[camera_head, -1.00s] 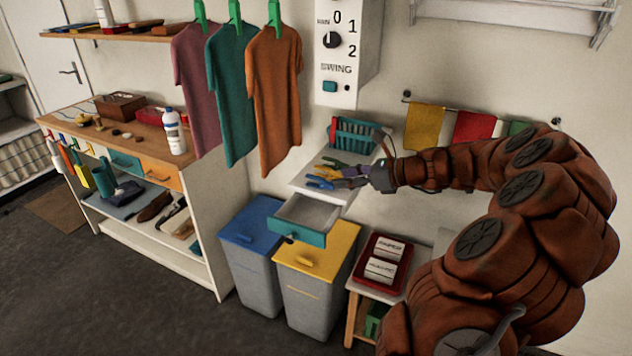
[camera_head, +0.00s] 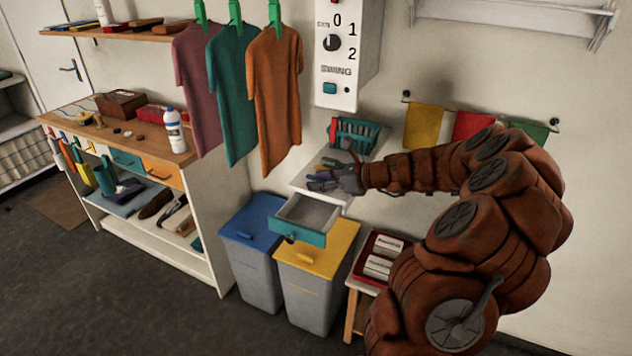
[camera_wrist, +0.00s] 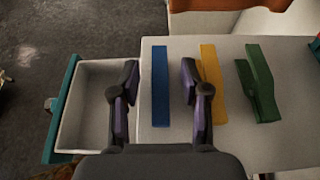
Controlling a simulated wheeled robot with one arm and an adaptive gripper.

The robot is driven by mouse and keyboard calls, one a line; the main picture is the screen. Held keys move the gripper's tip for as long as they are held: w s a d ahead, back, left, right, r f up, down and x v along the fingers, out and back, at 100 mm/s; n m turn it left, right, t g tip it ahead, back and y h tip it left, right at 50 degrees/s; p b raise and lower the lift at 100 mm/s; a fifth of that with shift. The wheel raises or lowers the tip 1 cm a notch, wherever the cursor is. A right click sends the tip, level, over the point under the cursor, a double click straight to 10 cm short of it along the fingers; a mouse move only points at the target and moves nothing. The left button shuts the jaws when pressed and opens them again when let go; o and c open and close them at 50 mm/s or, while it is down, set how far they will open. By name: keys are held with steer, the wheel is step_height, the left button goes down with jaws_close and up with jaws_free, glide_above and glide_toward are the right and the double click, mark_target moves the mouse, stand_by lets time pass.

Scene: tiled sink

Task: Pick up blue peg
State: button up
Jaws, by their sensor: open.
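The blue peg (camera_wrist: 160,88) lies on a light grey shelf top (camera_wrist: 225,145) in the wrist view. It is long and flat, and runs between the two fingers of my gripper (camera_wrist: 159,85). The fingers are open, one on each side of the peg, with a gap to each. A yellow peg (camera_wrist: 211,75) lies just right of the right finger, and a green peg (camera_wrist: 257,85) lies further right. In the head view my gripper (camera_head: 325,181) is over the shelf and largely hides the blue peg.
An open, empty drawer (camera_wrist: 85,105) with a teal front sticks out left of the shelf top. In the head view a teal basket (camera_head: 357,135) stands at the back of the shelf. A blue-lidded bin (camera_head: 250,222) and a yellow-lidded bin (camera_head: 320,252) stand below.

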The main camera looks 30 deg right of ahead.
jaws_close()
stand_by(0.3)
steer(key=shift+r+b, duration=0.3)
steer(key=shift+r, duration=0.5)
steer(key=shift+s+a+r+b, duration=0.1)
steer(key=shift+a+r+b, duration=0.1)
steer(key=shift+r, duration=0.3)
steer(key=shift+s+a+r+b, duration=0.1)
steer(key=shift+a+r, duration=0.05)
steer(key=shift+r, duration=0.35)
steer(key=s+a+r+b, duration=0.1)
steer(key=s+a+b, duration=0.2)
steer(key=a, duration=1.1)
steer(key=shift+s+a+r, duration=0.2)
steer(key=shift+s+a, duration=0.1)
steer(key=shift+s, duration=0.25)
